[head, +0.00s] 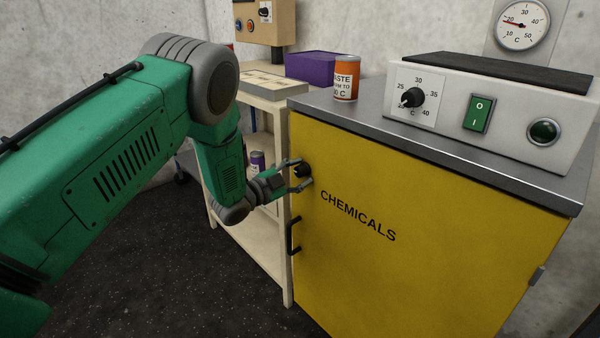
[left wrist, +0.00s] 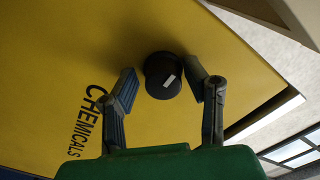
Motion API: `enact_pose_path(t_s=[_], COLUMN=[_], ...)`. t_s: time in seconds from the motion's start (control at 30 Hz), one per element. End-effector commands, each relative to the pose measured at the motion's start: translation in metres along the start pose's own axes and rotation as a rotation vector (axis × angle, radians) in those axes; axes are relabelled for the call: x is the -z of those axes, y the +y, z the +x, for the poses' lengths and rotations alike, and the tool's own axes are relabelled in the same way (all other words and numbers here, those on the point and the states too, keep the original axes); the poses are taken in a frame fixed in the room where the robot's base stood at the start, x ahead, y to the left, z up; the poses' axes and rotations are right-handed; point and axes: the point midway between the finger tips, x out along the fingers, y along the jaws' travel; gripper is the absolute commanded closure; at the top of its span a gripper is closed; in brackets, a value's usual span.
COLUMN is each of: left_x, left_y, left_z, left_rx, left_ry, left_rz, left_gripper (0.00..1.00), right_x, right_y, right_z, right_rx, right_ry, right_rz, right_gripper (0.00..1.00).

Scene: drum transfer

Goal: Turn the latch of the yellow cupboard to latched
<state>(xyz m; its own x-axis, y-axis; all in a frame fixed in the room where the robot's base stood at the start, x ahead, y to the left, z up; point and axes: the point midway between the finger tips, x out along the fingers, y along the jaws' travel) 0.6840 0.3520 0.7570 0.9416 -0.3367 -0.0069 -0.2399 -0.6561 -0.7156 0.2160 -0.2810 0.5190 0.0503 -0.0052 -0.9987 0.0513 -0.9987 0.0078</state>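The yellow cupboard (head: 420,270) has "CHEMICALS" on its front, and its door looks closed. Its latch is a round black knob (head: 303,170) near the upper left of the door, above a black handle (head: 294,236). In the left wrist view the knob (left wrist: 157,68) shows a short white mark, tilted. My left gripper (head: 301,174) is at the knob, fingers open on either side of it. In the left wrist view the right finger is very close to the knob; I cannot tell if it touches. A gap shows at the left finger. My right gripper is out of view.
On the cupboard's grey top (head: 375,122) stand an orange-and-white can (head: 346,80) and a heater box (head: 455,108) with a dial and green switch. A cream shelf cart (head: 255,235) stands close on the left, bearing a purple box (head: 310,65).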

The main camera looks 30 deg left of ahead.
Motion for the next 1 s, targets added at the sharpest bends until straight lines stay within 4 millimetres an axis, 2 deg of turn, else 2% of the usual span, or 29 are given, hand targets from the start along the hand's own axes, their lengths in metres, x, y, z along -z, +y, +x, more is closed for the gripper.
enact_pose_path(t_s=[0.3,0.43,0.57,0.8,1.0], left_x=[0.001,0.001,0.000,-0.001,-0.002], left_y=[-0.002,-0.002,-0.002,-0.001,0.000], left_z=[0.000,-0.009,-0.031,-0.083,-0.111], left_rx=[0.003,0.004,0.004,0.003,0.002], left_ry=[0.003,0.001,0.000,-0.001,0.000], left_rz=[0.000,-0.001,-0.003,-0.003,-0.002], left_gripper=[0.51,0.51,0.51,0.51,0.51], right_x=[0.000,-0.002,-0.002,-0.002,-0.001], right_y=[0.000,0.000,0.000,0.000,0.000], right_z=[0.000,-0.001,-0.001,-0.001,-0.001], right_rx=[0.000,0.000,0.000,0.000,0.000], right_ry=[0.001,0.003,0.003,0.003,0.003], right_rz=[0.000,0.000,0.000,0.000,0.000], right_gripper=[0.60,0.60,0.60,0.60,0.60])
